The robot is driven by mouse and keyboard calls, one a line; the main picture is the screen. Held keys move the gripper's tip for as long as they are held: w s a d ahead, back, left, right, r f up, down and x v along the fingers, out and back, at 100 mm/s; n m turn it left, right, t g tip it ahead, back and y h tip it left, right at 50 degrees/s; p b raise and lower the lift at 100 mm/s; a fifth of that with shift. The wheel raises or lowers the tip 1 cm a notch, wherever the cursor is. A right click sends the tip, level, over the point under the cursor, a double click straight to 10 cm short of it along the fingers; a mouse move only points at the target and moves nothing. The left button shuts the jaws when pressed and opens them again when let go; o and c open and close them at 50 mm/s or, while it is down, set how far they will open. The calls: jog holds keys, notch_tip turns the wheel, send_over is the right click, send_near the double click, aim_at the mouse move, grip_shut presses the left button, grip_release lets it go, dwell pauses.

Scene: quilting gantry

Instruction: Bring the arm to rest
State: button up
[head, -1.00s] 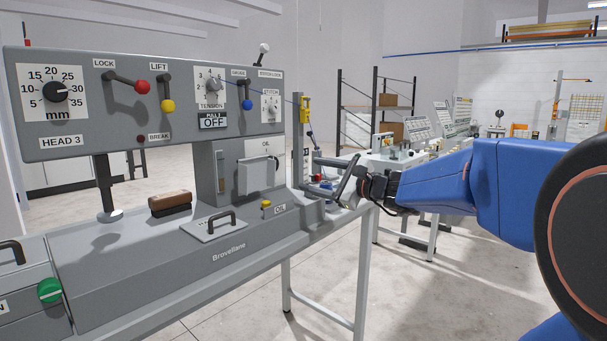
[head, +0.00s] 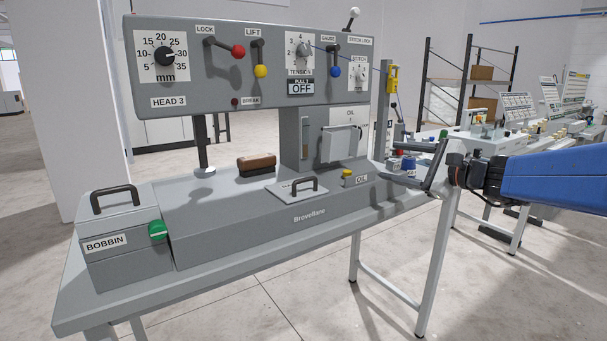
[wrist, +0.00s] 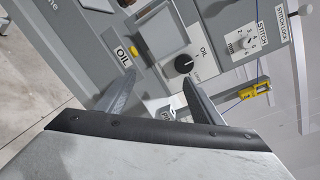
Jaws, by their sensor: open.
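My gripper (head: 424,172) is on the right in the head view, beside the right end of the grey quilting machine (head: 300,222). Its two fingers are apart and nothing shows between them. In the wrist view the spread fingers of my gripper (wrist: 158,95) point at the machine's OIL area, with a black knob (wrist: 184,64) just beyond them. In the head view the blue arm (head: 555,178) reaches in from the right edge. I cannot tell whether a finger touches anything.
The control panel (head: 200,92) carries red, yellow and blue levers. A BOBBIN box (head: 120,262) with a green knob is at the left. A brown-topped block (head: 257,163) lies on the machine. A bench with instruments (head: 545,128) stands behind the arm. The floor (head: 480,300) in front is open.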

jog(key=s+a+f+n+g+h, duration=0.1)
jog(key=s+a+f+n+g, duration=0.35)
jog(key=s+f, duration=0.4)
jog(key=s+a+f+n+g+h, duration=0.1)
jog(key=s+a+f+n+g, duration=0.25)
jog(key=s+f+n, duration=0.5)
jog(key=s+d+f+n+h, duration=0.3)
jog(key=s+d+f, duration=0.1)
jog(key=s, duration=0.3)
jog(key=s+d+f+n+g+h, duration=0.1)
jog(key=s+d+f+h, duration=0.3)
jog(key=s, duration=0.4)
jog(key=shift+s+d+f+n, duration=0.3)
jog(key=shift+f+n, duration=0.05)
jog(key=shift+n, duration=0.55)
jog(key=shift+c, duration=0.6)
